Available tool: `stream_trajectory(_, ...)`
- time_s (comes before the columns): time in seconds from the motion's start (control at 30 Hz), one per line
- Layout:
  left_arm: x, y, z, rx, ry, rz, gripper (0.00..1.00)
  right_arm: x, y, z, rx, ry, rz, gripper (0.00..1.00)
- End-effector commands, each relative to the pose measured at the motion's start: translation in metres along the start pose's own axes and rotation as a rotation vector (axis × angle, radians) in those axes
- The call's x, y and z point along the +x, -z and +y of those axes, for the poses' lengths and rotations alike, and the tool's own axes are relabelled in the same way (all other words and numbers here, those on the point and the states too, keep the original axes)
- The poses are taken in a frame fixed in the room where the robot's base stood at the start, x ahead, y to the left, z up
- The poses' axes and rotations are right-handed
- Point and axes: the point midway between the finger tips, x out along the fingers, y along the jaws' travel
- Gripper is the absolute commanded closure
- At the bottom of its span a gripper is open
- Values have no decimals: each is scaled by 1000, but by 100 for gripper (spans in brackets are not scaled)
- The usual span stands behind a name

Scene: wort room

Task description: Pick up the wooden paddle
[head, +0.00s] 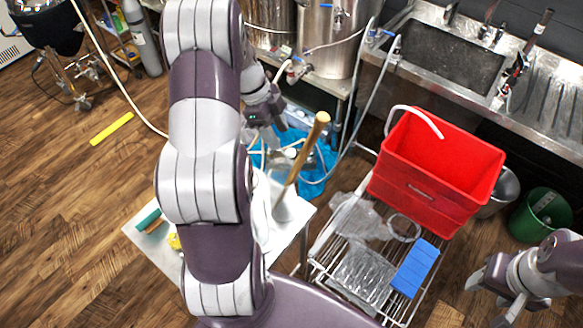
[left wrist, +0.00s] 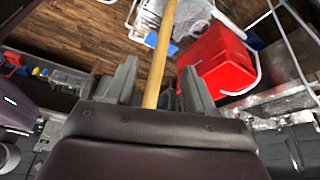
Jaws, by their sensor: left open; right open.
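The wooden paddle (head: 307,150) stands tilted at the table, its tan handle rising to a rounded end. Its lower part meets a grey-white piece whose shape I cannot make out, partly behind my left arm. My left gripper (head: 272,112) is open, left of the handle's upper end in the head view, with a visible gap. In the left wrist view the handle (left wrist: 161,55) runs up the picture between the two open fingers (left wrist: 158,88); its near end is hidden behind the gripper body. My right gripper (head: 494,292) is open and empty at the lower right.
A white table (head: 150,255) holds a green-and-brown brush (head: 149,220). A red crate (head: 435,175) and a blue block (head: 415,268) sit on a wire rack right of the paddle. A sink (head: 440,55), steel vessels (head: 330,40) and hoses lie behind. Wooden floor is open at left.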

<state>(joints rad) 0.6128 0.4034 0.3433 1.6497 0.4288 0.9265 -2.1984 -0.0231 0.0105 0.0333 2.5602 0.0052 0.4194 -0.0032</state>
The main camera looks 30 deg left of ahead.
Motion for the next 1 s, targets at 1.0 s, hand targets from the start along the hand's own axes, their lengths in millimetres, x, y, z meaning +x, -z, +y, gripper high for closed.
stream_trajectory(1.0, 120, 2, -10, 119, 18, 31, 46, -27, 3, 0, 0, 0, 0, 46)
